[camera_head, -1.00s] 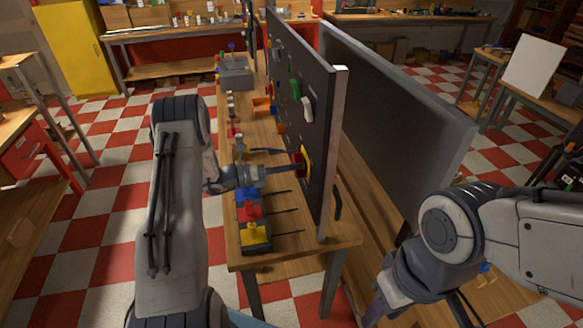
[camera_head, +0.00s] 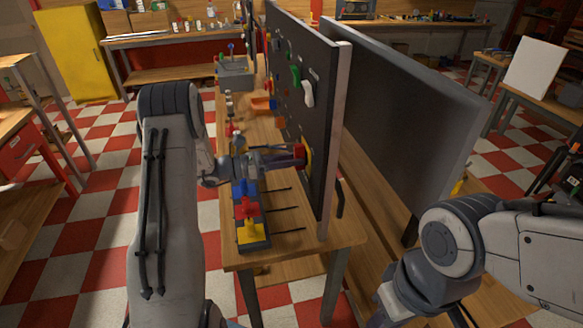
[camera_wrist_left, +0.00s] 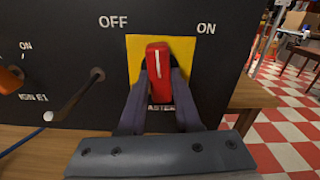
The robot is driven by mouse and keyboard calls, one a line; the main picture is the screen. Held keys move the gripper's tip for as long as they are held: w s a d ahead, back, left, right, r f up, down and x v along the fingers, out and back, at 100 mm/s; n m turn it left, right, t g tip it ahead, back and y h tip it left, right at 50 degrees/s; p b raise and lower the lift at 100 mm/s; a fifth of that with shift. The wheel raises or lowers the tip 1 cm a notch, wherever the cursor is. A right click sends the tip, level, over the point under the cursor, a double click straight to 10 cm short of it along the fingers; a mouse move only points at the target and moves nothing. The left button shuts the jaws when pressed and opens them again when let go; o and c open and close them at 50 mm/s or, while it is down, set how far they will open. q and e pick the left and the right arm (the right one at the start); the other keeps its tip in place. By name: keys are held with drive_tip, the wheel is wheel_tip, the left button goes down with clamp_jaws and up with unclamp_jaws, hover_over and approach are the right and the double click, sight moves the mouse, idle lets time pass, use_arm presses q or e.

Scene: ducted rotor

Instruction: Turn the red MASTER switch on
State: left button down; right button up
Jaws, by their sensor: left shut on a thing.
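The red MASTER switch (camera_wrist_left: 160,82) is a knob with a white line on a yellow plate (camera_wrist_left: 184,47), on the black panel (camera_wrist_left: 60,28). In the left wrist view its white line points nearly straight up, between the printed OFF at left and ON at right. My left gripper (camera_wrist_left: 160,80) is shut on the knob, one finger on each side. The fingers hide part of the MASTER label. In the head view my left gripper (camera_head: 298,156) reaches the panel from the left, and the red knob is mostly hidden.
Left of the switch are a dark lever (camera_wrist_left: 78,96) with a pale tip and an orange knob (camera_wrist_left: 11,78). A grey panel (camera_head: 400,120) stands behind. My right arm (camera_head: 450,245) is at lower right.

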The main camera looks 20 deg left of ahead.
use_arm(q)
drive_tip(key=shift+a+m+b, duration=0.15)
drive_tip(key=shift+m+b, duration=5.15)
drive_tip(key=shift+b, duration=0.85)
drive_tip(key=c, duration=0.6)
unclamp_jaws()
drive_tip(key=b+v, duration=0.1)
drive_tip(key=v, duration=0.9)
drive_tip(key=shift+a, duration=0.2)
